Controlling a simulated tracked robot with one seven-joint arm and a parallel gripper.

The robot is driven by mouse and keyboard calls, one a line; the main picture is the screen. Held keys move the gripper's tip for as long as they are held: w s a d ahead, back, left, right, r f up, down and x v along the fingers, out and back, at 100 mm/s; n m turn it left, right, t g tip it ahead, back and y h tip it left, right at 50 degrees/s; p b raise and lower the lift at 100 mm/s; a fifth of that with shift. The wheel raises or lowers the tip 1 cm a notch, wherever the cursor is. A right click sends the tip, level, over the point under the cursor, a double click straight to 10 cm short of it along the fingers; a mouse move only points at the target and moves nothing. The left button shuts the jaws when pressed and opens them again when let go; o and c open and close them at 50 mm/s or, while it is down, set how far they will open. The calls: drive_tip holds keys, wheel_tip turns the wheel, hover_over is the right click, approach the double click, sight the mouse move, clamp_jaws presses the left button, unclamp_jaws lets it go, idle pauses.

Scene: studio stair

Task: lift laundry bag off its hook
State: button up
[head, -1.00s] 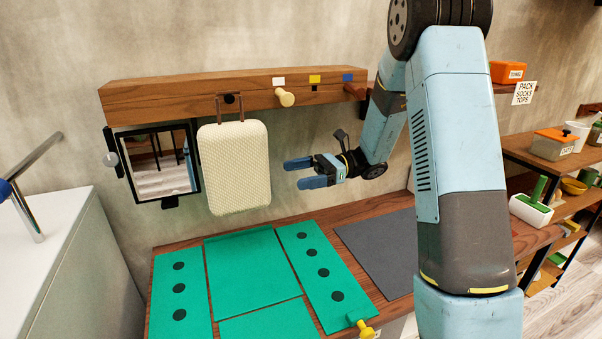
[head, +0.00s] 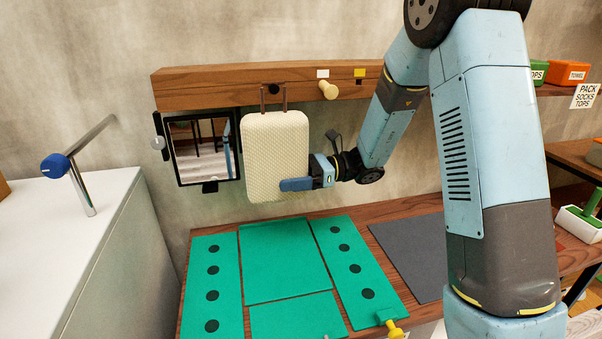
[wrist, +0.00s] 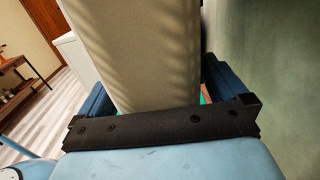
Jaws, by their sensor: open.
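The laundry bag (head: 275,145) is a cream, woven, box-shaped bag with two brown straps. It hangs upright by the straps from a dark peg (head: 274,89) on the wooden wall rail (head: 205,90). My gripper (head: 290,182) is open at the lower right part of the bag, with one blue finger in front of it. The other finger is hidden behind the bag in the head view. In the wrist view the bag (wrist: 135,50) stands between my two blue fingers. I cannot tell whether either finger touches it.
A mirror (head: 202,150) hangs left of the bag. A light wooden peg (head: 328,90) sticks out to its right. Below is a wooden counter with green mats (head: 285,262) and a grey mat (head: 412,250). A white cabinet with a faucet (head: 85,185) stands left.

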sight(276, 146)
drive_tip(key=shift+a, duration=0.25)
drive_tip(key=shift+c, duration=0.3)
drive_tip(key=c, duration=1.2)
drive_tip(key=shift+r, duration=0.1)
drive_tip(key=shift+r, duration=0.45)
drive_tip(key=shift+s, duration=0.15)
drive_tip(key=shift+s+d+r, duration=0.1)
drive_tip(key=shift+s+d, duration=0.1)
drive_tip(key=shift+s, duration=0.6)
drive_tip(key=shift+s+d+r, duration=0.15)
drive_tip(key=shift+s+d, duration=0.1)
drive_tip(key=shift+s, duration=0.5)
drive_tip(key=shift+s+d+r, duration=0.1)
drive_tip(key=shift+s+d, duration=0.1)
drive_tip(key=shift+s, duration=0.6)
